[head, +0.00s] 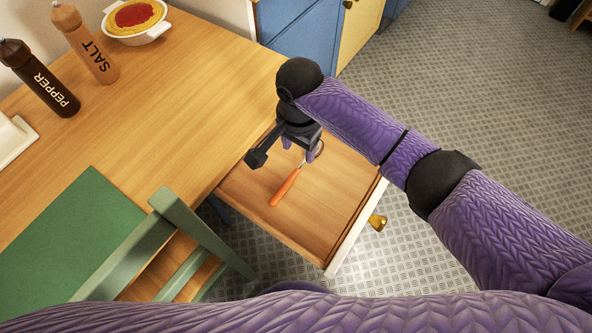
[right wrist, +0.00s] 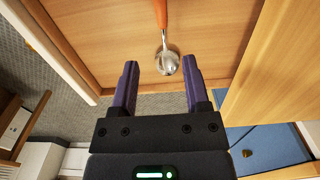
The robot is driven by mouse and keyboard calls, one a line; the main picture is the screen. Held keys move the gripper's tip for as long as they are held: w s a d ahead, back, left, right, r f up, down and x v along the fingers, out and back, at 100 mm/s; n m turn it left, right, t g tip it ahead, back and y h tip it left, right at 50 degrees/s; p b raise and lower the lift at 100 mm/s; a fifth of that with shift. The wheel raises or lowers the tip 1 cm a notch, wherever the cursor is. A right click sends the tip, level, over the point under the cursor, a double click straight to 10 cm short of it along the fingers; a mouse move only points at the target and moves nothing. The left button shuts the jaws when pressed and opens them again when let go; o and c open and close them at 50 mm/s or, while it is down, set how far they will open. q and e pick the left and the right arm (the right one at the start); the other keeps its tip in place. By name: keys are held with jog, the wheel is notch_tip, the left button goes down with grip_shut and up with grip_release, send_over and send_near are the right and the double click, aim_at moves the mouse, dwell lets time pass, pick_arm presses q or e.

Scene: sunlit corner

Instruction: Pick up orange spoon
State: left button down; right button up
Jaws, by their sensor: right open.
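The orange spoon (head: 286,186) lies in the open drawer (head: 332,222), its orange handle toward the front of the head view and its metal bowl near my right gripper. In the right wrist view, the spoon's metal bowl (right wrist: 168,64) shows ahead of the fingertips, with part of the orange handle above it. My right gripper (head: 299,152) is over the drawer, pointing down. Its purple fingers (right wrist: 160,70) are apart with nothing held between them. In the head view the arm and gripper partly cover the bowl. My left gripper is not in view.
The drawer's white front with a brass knob (head: 377,222) faces right. The wooden table (head: 170,110) borders the drawer on the left. A green chair (head: 185,240) stands at the lower left. Pepper (head: 45,80) and salt (head: 88,45) bottles and a pie dish (head: 135,32) stand on the table.

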aim_at(296, 172)
jog(key=f+b, duration=0.1)
jog(key=f, duration=0.1)
jog(key=f+b, duration=0.2)
jog(key=f, duration=0.1)
jog(key=f+b, duration=0.2)
jog(key=f, duration=0.1)
jog(key=shift+a+f, duration=0.2)
jog(key=shift+a, duration=0.05)
jog(key=shift+r, duration=0.25)
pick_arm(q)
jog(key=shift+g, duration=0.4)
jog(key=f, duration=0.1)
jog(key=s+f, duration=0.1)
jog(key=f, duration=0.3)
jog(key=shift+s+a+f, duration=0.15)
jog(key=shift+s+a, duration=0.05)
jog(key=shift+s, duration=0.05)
pick_arm(e)
grip_shut()
